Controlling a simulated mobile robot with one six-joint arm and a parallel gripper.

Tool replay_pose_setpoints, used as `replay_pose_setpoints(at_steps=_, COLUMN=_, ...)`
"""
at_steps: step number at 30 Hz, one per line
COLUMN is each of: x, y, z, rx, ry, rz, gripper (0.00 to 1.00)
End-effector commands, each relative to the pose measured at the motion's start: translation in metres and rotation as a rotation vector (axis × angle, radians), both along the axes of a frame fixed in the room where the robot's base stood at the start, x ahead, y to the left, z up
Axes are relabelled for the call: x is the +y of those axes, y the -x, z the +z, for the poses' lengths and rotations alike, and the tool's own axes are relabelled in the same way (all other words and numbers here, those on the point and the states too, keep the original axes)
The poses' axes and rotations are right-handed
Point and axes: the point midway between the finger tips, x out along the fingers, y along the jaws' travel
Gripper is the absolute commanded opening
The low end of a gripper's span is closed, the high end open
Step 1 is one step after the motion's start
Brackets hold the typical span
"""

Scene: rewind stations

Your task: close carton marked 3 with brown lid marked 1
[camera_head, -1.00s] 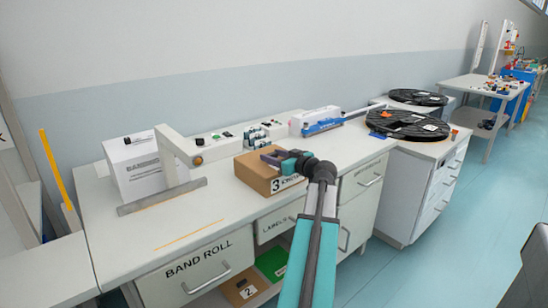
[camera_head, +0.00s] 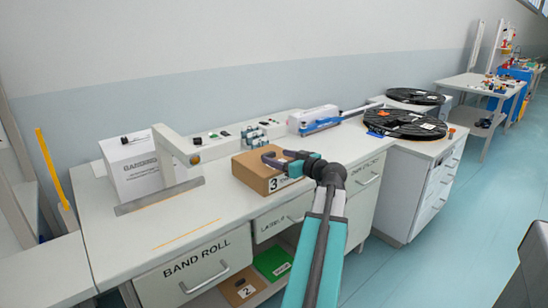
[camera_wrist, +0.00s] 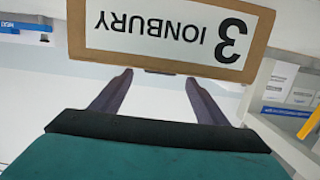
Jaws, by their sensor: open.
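The brown carton marked 3 (camera_head: 251,179) stands on the white workbench, with its white label on the front side. Its top looks brown and flat in the head view; I cannot tell whether a lid is on it. My gripper (camera_head: 273,158) is open at the carton's front right upper part, with nothing seen between its fingers. In the wrist view the carton's labelled face (camera_wrist: 262,40) shows upside down, just beyond the spread fingers (camera_wrist: 155,88). I cannot make out a brown lid marked 1 in any view.
A brown piece marked 2 (camera_head: 233,289) and a green piece (camera_head: 270,258) lie on the shelf below the drawers. A white box (camera_head: 133,174) and a white arm-like fixture (camera_head: 175,146) stand left of the carton. Black reels (camera_head: 405,125) lie at the right.

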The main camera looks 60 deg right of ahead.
Motion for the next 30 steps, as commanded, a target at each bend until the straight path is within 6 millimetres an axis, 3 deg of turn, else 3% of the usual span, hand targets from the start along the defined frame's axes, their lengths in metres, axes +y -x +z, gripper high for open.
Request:
replay_pose_setpoints(at_steps=15, x=0.026, y=0.075, z=0.012, rx=0.000, ry=0.000, rz=-0.002, gripper=0.68)
replay_pose_setpoints(at_steps=21, x=0.030, y=0.087, z=0.014, rx=0.000, ry=0.000, rz=0.000, gripper=0.68)
replay_pose_setpoints(at_steps=30, x=0.030, y=0.089, z=0.014, rx=0.000, ry=0.000, rz=0.000, gripper=0.68)
